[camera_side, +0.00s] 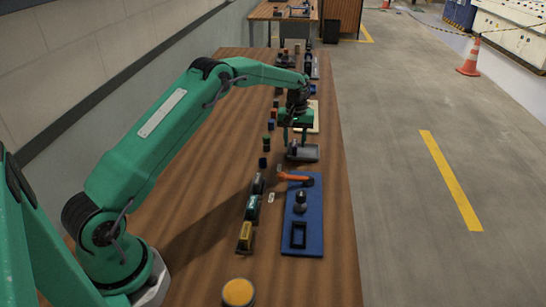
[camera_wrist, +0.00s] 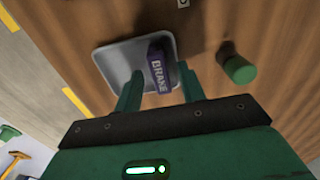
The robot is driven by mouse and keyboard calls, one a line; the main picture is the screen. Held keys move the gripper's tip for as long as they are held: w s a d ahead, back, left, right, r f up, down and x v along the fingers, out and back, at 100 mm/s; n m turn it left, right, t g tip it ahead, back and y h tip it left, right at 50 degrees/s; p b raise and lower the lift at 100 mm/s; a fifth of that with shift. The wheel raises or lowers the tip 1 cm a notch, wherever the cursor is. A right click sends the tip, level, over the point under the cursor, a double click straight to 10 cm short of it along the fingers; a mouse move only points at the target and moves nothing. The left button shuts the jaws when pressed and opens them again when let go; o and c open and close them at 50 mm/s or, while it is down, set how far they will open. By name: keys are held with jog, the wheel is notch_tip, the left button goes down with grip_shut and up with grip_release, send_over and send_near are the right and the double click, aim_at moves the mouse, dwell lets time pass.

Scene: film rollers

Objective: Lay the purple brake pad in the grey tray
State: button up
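The purple brake pad (camera_wrist: 157,66), marked BRAKE, is in the grey tray (camera_wrist: 115,55) in the wrist view, toward the tray's right side. My gripper (camera_wrist: 160,70) has its two green fingers apart, one on each side of the pad, with a small gap showing on both sides. In the side view, my gripper (camera_side: 294,138) is low over the grey tray (camera_side: 307,153). The pad there is small and mostly hidden by the fingers. I cannot tell whether it lies fully flat.
A green cylinder (camera_wrist: 240,69) stands right of the tray in the wrist view. In the side view, a blue board (camera_side: 310,232) with an orange-handled part (camera_side: 293,177) lies nearer the camera. Several small blocks line the table's left. A yellow-topped cylinder (camera_side: 238,292) stands in front.

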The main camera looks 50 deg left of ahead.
aim_at(295, 143)
jog(key=shift+r, duration=0.1)
notch_tip(295, 143, up, 12)
dwell(0.9)
jog(key=shift+r, duration=0.1)
dwell(0.4)
jog(key=s+d+r+m+t, duration=0.1)
jog(key=s+d+r+m, duration=0.1)
jog(key=s+d+r, duration=0.45)
jog(key=s+d+r+m+t, duration=0.2)
jog(key=s+d+r, duration=0.1)
jog(key=s+r, duration=0.55)
jog(key=s+d+f+m+t, duration=0.1)
jog(key=s+d+f+m, duration=0.1)
jog(key=s, duration=0.9)
jog(key=s+d+f+m+t, duration=0.1)
jog(key=s+d+f+m, duration=0.2)
jog(key=s, duration=0.9)
jog(key=shift+s+d+f+t, duration=0.2)
jog(key=shift+f+t, duration=0.1)
jog(key=shift+f, duration=0.15)
